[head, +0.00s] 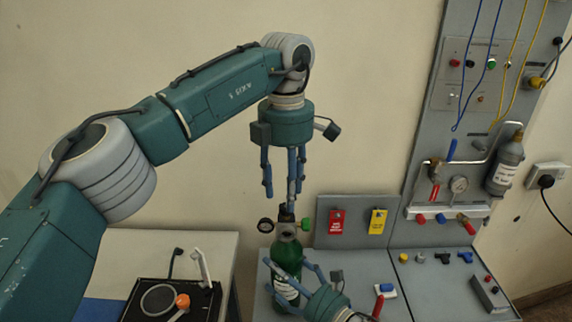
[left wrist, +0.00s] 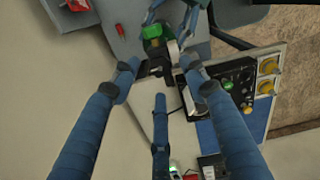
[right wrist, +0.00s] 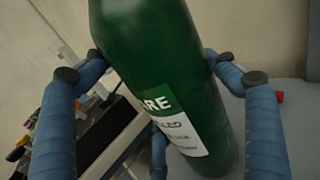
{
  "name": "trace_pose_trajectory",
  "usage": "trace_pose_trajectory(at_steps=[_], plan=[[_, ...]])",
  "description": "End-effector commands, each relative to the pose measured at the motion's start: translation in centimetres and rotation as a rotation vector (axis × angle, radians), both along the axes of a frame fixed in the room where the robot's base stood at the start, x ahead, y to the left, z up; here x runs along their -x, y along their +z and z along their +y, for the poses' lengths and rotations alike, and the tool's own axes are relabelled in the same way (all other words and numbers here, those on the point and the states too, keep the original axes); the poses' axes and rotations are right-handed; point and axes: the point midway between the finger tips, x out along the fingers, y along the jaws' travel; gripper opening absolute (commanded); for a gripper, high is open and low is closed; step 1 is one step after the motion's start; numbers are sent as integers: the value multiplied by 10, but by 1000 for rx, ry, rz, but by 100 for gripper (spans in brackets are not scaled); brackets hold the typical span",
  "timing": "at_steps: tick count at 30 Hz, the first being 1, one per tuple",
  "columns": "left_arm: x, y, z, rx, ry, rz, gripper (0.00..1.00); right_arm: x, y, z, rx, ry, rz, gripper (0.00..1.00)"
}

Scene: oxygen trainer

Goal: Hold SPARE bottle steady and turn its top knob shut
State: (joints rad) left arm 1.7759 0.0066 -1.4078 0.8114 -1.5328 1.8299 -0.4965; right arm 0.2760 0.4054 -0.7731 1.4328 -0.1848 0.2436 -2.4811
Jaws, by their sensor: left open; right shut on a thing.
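The green SPARE bottle (head: 287,262) stands upright on the grey bench, with a white label that reads "RE" in the right wrist view (right wrist: 170,85). Its top carries a dark knob (head: 286,213), a round gauge (head: 265,225) to the left and a green fitting (head: 306,223) to the right. My right gripper (head: 288,275) is shut around the bottle's body. My left gripper (head: 285,196) is open, pointing down just above the knob. In the left wrist view the valve top (left wrist: 155,62) shows between and beyond the fingers; contact with the knob cannot be told.
Behind the bottle, a grey panel holds a red tag (head: 337,228) and a yellow tag (head: 377,221). At right stands a tall board with a grey cylinder (head: 506,162), hoses and a gauge. A white table (head: 215,246) with a black tray lies left.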

Motion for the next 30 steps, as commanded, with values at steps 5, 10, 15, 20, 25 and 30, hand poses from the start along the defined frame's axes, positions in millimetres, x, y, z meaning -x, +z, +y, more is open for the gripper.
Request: trace_pose_trajectory(at_steps=[5, 10, 15, 20, 25, 30], plan=[[0, 43, -1, 1, 1, -3, 44, -1, 2, 0, -1, 0, -3, 28], [0, 72, -1, 1, 1, -1, 44, -1, 1, 0, -1, 0, -3, 28], [0, 86, 0, 1, 0, 0, 44, -1, 2, 0, -1, 0, -3, 28], [1, 89, 0, 0, -2, 1, 44, -1, 2, 0, -1, 0, -3, 28], [0, 89, 0, 0, -2, 1, 44, -1, 2, 0, -1, 0, -3, 28], [0, 88, 0, 0, -1, 1, 44, -1, 2, 0, -1, 0, -3, 95]])
